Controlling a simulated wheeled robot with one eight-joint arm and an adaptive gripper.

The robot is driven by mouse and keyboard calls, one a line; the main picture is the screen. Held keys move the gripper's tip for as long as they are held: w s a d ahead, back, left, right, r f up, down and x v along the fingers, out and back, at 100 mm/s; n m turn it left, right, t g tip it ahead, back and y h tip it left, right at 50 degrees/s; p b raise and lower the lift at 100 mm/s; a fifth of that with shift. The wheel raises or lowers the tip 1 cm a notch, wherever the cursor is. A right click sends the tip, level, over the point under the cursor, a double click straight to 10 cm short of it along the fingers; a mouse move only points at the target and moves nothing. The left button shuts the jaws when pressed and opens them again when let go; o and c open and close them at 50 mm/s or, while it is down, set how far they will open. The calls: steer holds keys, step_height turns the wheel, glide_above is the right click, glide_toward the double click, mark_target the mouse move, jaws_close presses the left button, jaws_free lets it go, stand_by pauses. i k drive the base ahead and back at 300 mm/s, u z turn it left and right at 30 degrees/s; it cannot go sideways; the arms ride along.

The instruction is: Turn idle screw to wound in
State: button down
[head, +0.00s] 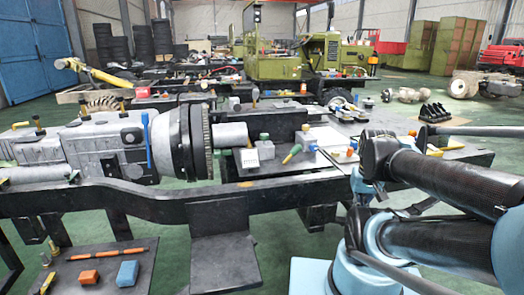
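I cannot tell which part is the idle screw at this size. A grey gearbox-like unit (95,145) lies on the black chassis frame (150,198) at the left. It carries small yellow-topped black fittings, one of them at its top (122,105), and an upright blue lever (147,138). A small grey block with a green top (265,150) stands right of the large dark flywheel ring (197,143). My black and blue arm fills the right side and runs out of the picture. My gripper is not visible.
A dark board at lower left holds an orange block (88,277), a blue block (127,273) and an orange-handled tool (105,254). Screwdriver-like tools (293,153) and a white sheet (322,137) lie on the centre bench. Green floor shows below the frame.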

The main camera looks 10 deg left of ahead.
mark_target(306, 127)
steer(key=z, duration=1.5)
steer(key=i, duration=0.8)
steer(key=u, duration=2.25)
